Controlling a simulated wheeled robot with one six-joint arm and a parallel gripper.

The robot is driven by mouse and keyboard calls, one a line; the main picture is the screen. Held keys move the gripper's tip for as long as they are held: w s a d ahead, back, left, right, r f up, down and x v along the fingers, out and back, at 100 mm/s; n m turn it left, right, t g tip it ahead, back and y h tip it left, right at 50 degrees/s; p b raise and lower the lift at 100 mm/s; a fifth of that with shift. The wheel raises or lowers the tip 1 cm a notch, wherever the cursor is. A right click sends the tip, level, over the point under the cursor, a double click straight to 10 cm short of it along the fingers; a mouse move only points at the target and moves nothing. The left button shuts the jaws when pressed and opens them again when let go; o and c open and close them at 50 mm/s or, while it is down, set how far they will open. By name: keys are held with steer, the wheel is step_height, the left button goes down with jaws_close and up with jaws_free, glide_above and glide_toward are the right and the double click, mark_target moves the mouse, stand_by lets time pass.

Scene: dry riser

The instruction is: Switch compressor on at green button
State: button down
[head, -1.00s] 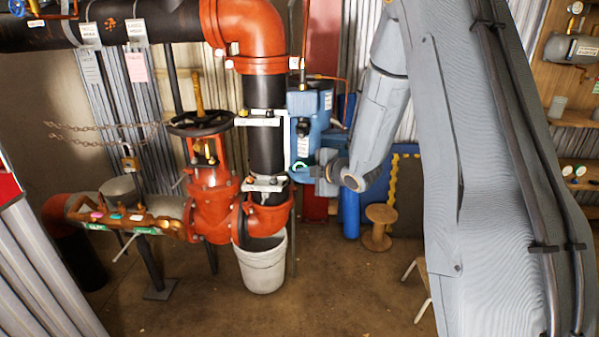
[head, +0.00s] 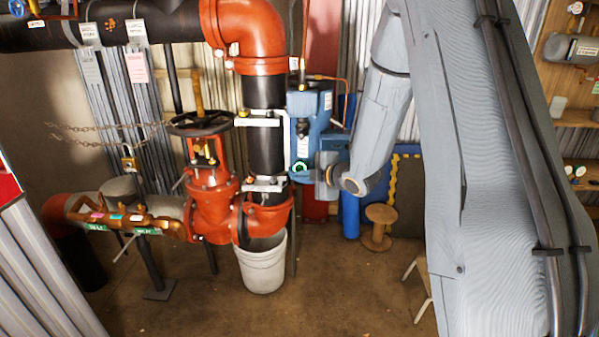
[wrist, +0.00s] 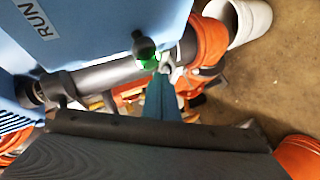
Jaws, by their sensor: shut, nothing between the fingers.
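The compressor (head: 308,125) is a blue housing beside the black riser pipe in the head view. Its blue side with a RUN label (wrist: 47,22) fills the upper left of the wrist view. The green button (head: 300,167) shows as a bright green ring low on the housing. In the wrist view it is a green glow (wrist: 152,63) beside a dark round knob. My gripper (wrist: 157,78) is shut and empty, its fingertips close to the glow. I cannot tell whether they touch it. In the head view my gripper (head: 318,171) is just right of the button, its fingers hardly visible.
A red valve (head: 210,195) with a black handwheel and the riser pipe (head: 266,150) stand left of the compressor. A white bucket (head: 263,264) is below. A wooden spool (head: 378,228) stands on the floor at right. Open floor lies in front.

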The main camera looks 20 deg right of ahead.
steer(key=shift+s+a, duration=0.25)
steer(key=shift+s, duration=0.55)
steer(key=shift+s+a, duration=0.3)
steer(key=shift+s, duration=0.55)
steer(key=shift+s+a, duration=0.25)
steer(key=shift+s, duration=0.55)
steer(key=s+r+m+g+h+p, duration=0.1)
steer(key=s+m+g, duration=0.5)
steer(key=s, duration=1)
steer(key=s+m+g+h+p, duration=0.1)
steer(key=s+m+g+h, duration=0.2)
steer(key=s+m, duration=0.9)
steer(key=s+g, duration=0.3)
steer(key=s, duration=0.1)
steer(key=shift+s+a+r+m+h, duration=0.2)
steer(key=shift+r+m+h, duration=0.2)
